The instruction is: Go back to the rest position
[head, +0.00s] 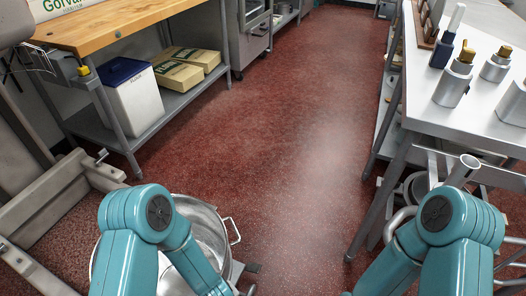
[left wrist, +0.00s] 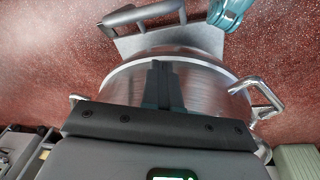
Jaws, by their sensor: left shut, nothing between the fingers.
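My left gripper (left wrist: 163,88) shows in the left wrist view, its dark fingers together with nothing between them. Behind the fingers in that view is a large steel pot (left wrist: 205,82) with side handles; the gap between gripper and pot cannot be told. In the head view both my teal arms bend at the bottom of the picture, one at left and one at right. Neither gripper shows in the head view. My left arm covers part of the steel pot (head: 212,228) there. My right gripper is in no view.
A wooden-topped bench (head: 115,25) at left holds a white bin with a blue lid (head: 135,92) and yellow boxes (head: 180,75) on its shelf. A steel table (head: 420,95) with metal canisters (head: 453,84) stands at right. The red floor (head: 270,130) between them is clear.

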